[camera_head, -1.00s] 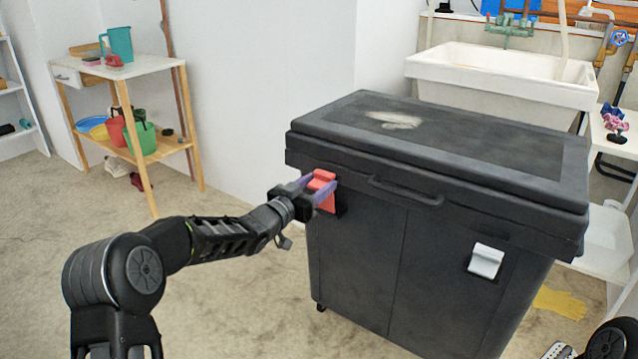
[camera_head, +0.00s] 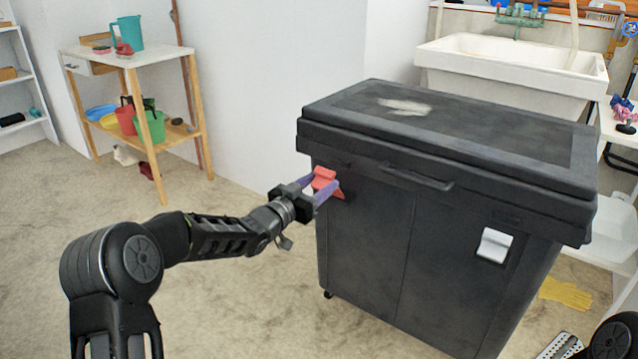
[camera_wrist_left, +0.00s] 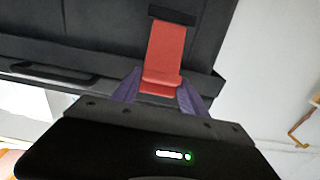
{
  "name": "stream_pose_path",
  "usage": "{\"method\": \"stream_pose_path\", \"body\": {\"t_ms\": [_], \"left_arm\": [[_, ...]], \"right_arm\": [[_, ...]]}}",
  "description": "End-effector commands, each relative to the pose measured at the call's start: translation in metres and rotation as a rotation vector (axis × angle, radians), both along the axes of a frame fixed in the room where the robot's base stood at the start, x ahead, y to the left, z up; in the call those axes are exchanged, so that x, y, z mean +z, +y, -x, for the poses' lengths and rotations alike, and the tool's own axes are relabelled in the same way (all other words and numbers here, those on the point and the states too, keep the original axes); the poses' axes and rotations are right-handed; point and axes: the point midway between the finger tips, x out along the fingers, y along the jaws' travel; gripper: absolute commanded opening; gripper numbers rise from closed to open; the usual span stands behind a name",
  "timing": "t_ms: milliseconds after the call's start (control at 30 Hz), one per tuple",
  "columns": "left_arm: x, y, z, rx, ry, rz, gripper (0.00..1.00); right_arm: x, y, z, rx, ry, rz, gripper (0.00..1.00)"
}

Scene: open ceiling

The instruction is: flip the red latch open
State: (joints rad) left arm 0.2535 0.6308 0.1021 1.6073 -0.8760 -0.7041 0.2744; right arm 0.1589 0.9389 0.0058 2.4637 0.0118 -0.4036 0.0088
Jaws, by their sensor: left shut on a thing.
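The red latch (camera_head: 323,177) is on the front of the large black lidded bin (camera_head: 362,235), near its left corner just below the lid. My left gripper (camera_head: 321,187) has its purple fingers on both sides of the latch and is shut on it. The latch's gripped end stands out from the bin front. In the left wrist view, the red latch (camera_wrist_left: 166,52) runs from a dark mount down between the two fingers (camera_wrist_left: 160,92). A white latch (camera_head: 493,244) lies against the bin front on the right.
A dark handle (camera_head: 415,179) sits on the lid front between the latches. A wooden shelf stand (camera_head: 130,58) with buckets is at the back left, and a white sink (camera_head: 510,65) stands behind the bin. Yellow gloves (camera_head: 565,292) lie on the floor at right. Floor left of the bin is clear.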

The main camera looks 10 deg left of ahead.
Motion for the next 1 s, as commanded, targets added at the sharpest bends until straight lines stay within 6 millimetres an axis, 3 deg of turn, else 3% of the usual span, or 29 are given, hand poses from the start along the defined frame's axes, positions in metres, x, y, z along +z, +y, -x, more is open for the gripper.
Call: {"method": "stream_pose_path", "body": {"t_ms": [33,167,200,400,767,1000], "left_arm": [[-0.017,0.001,0.002,0.002,0.033,-0.009,0.00],[-0.017,0.001,0.002,0.002,0.033,-0.009,0.00],[-0.017,0.001,0.002,0.002,0.033,-0.008,0.54],[-0.011,0.000,0.001,0.001,0.023,-0.005,0.69],[-0.007,0.002,0.006,0.001,0.019,-0.002,0.69],[-0.006,0.015,0.036,0.003,0.020,-0.003,0.69]], "right_arm": [[-0.001,0.000,0.000,0.000,0.000,0.000,0.36],[-0.001,0.000,0.000,0.000,0.000,0.000,0.36],[-0.001,0.000,0.000,0.000,0.000,0.000,0.36],[-0.001,0.000,0.000,0.000,0.000,0.000,0.36],[0.002,0.000,0.000,0.000,0.001,0.000,0.36],[0.014,0.000,0.002,0.003,0.005,-0.001,0.36]]}}
